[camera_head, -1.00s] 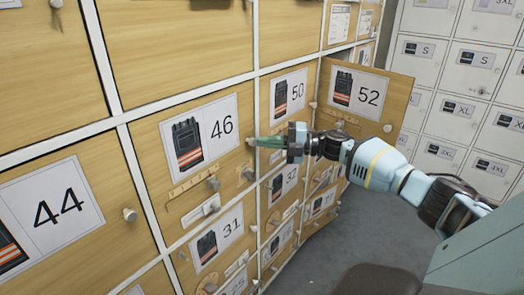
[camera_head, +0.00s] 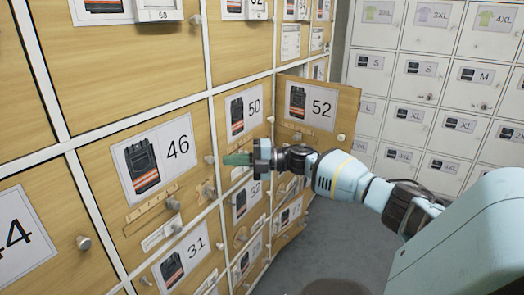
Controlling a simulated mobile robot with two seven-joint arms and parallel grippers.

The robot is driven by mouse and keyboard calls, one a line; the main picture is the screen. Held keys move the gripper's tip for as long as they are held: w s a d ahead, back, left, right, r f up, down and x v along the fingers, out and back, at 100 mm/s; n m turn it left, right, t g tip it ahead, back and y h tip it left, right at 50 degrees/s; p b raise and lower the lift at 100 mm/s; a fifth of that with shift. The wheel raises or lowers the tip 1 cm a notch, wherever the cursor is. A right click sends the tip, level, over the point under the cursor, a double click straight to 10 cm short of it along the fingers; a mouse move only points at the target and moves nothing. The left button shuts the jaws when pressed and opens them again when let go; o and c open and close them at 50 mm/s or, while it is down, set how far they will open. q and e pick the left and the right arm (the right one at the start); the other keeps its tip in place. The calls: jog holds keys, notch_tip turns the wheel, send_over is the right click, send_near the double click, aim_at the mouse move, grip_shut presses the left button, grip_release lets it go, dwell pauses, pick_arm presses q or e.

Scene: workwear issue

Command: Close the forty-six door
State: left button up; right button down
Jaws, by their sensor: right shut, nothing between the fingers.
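I cannot tell whether the fingertips touch anything. My left gripper is not in view.
The fifty-two door (camera_head: 345,105) stands open, swung out beyond my right gripper. Doors 50 (camera_head: 260,83) and 31 (camera_head: 212,264) look shut. White lockers (camera_head: 405,135) stand at the back right.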

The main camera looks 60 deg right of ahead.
pick_arm(q)
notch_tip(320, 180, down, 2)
jog(key=b, duration=0.3)
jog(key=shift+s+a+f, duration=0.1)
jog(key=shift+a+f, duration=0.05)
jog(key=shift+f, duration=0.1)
pick_arm(e)
jog(key=s+d, duration=0.1)
jog(key=d, duration=0.9)
jog(key=shift+s, duration=0.4)
